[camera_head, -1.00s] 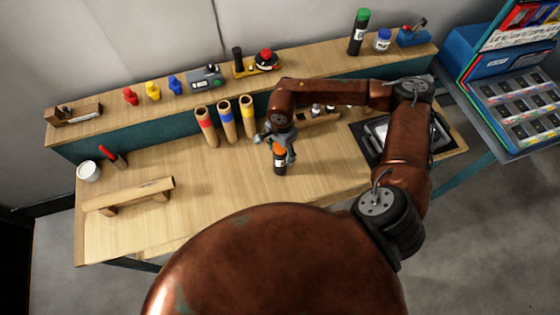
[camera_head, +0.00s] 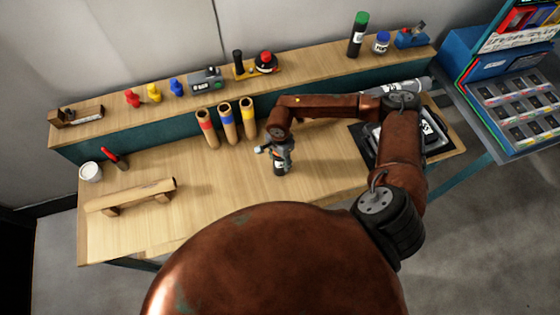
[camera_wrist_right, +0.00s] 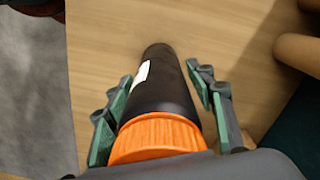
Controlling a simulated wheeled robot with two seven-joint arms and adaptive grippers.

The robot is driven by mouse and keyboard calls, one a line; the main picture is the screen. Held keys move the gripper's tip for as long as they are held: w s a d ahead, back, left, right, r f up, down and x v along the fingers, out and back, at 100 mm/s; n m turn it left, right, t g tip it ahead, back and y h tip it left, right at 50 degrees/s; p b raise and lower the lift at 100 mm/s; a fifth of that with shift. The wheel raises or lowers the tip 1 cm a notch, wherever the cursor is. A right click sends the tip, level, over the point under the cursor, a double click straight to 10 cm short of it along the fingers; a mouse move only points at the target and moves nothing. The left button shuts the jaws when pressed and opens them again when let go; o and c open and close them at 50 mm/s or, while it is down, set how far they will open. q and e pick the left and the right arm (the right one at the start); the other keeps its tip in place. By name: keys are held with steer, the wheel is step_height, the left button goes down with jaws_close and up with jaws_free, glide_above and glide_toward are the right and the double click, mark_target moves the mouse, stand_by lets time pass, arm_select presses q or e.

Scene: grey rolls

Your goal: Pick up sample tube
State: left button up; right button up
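The sample tube is a black cylinder with an orange cap and a white label. In the head view its lower part (camera_head: 279,169) shows upright on the wooden bench below my right gripper (camera_head: 278,150), which covers the cap. In the right wrist view the orange cap (camera_wrist_right: 158,138) lies nearest the camera, with the black body running away from it. The two green-padded fingers of my right gripper (camera_wrist_right: 160,110) stand on either side of the tube, with a gap visible on the right side. The left gripper is not in view.
Tan cylinders with red (camera_head: 207,128), blue (camera_head: 228,124) and yellow (camera_head: 248,119) bands stand behind the tube. A wooden stand (camera_head: 132,195), white cup (camera_head: 90,172) and red-handled tool (camera_head: 113,157) are left. A dark tray (camera_head: 440,135) is right. The bench front is clear.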

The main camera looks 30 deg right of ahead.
steer(key=c, duration=0.9)
steer(key=shift+c, duration=0.2)
steer(key=shift+r, duration=0.2)
